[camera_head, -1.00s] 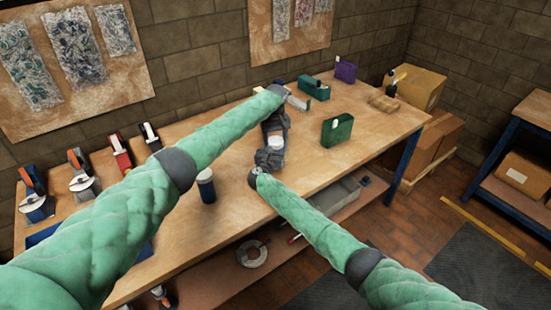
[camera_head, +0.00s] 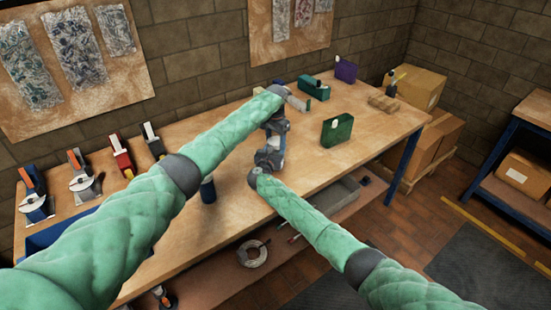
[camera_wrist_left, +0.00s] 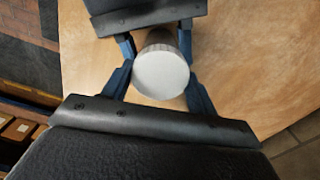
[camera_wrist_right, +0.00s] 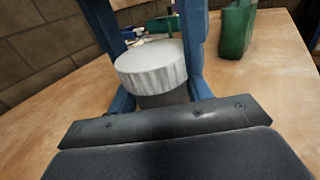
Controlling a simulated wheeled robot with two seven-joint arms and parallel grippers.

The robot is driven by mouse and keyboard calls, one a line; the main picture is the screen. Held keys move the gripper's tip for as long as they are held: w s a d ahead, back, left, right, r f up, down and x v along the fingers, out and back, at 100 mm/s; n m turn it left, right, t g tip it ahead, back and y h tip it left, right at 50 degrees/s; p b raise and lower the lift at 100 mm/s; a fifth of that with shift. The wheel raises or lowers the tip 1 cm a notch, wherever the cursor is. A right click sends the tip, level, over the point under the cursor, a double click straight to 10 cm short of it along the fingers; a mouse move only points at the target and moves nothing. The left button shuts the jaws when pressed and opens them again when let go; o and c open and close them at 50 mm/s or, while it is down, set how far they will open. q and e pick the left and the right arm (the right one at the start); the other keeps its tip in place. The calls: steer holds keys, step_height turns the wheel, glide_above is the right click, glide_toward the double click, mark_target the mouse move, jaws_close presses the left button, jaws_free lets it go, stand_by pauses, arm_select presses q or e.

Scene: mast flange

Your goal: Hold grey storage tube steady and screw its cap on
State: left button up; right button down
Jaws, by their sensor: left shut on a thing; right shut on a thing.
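The grey storage tube (camera_wrist_right: 162,99) is upright, its dark body showing under the cap in the right wrist view. My right gripper (camera_wrist_right: 155,98) is shut on the tube from the side. The ribbed pale cap (camera_wrist_right: 150,66) sits on top of the tube; its flat top (camera_wrist_left: 162,74) faces the camera in the left wrist view. My left gripper (camera_wrist_left: 160,84) is above the right one, with its blue fingers shut on either side of the cap. In the head view the left gripper (camera_head: 276,143) and right gripper (camera_head: 268,160) largely hide tube and cap. I cannot see the thread.
A dark blue container (camera_head: 208,190) stands left of the grippers, partly behind my left arm. A green box (camera_head: 337,130), a teal box (camera_head: 314,88) and a purple box (camera_head: 345,70) stand on the bench (camera_head: 375,125). Tools line its left back edge.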

arm_select(q)
steer(key=o, duration=1.1)
steer(key=shift+r, duration=0.1)
steer(key=shift+r, duration=2.2)
steer(key=shift+c, duration=0.5)
steer(key=shift+w+d+r+n, duration=0.1)
steer(key=shift+d+r+n, duration=0.05)
steer(key=shift+r, duration=0.3)
steer(key=shift+w+d+r+n, duration=0.1)
steer(key=shift+d+r+n, duration=0.05)
steer(key=shift+r, duration=0.3)
steer(key=shift+r+n, duration=0.65)
steer(key=shift+n, duration=0.35)
steer(key=shift+s+a+r+n, duration=0.1)
steer(key=shift+a+r+n, duration=0.1)
steer(key=shift+n, duration=0.9)
steer(key=shift+s+a+n, duration=0.1)
steer(key=shift+n, duration=0.9)
